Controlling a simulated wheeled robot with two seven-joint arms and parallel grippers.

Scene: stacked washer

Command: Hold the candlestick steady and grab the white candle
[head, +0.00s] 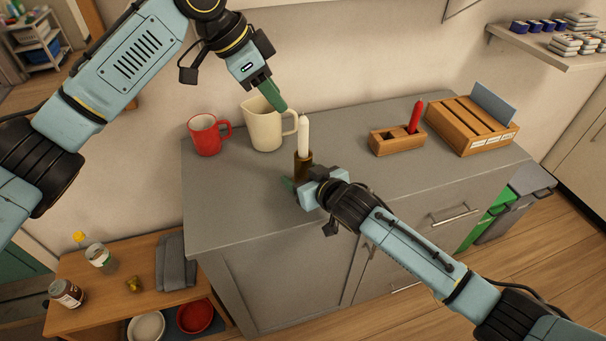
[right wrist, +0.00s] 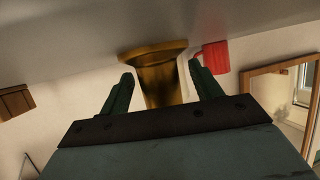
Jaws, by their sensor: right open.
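The white candle (head: 303,134) stands upright in the dark brass candlestick (head: 303,168) on the grey counter. My right gripper (head: 303,187) is low at the candlestick. In the right wrist view, its two green fingers (right wrist: 160,90) are open with the brass candlestick (right wrist: 160,82) between them, and gaps show on both sides. My left gripper (head: 272,95) is above and left of the candle, apart from it, pointing down in front of the cream pitcher. Its fingers overlap in this view, so I cannot tell whether they are open. Nothing shows in them.
A red mug (head: 205,136) and a cream pitcher (head: 264,126) stand behind and left of the candlestick. A wooden block (head: 397,141) holding a red candle (head: 415,116) and a slatted wooden box (head: 471,125) stand to the right. The counter front left (head: 235,205) is clear.

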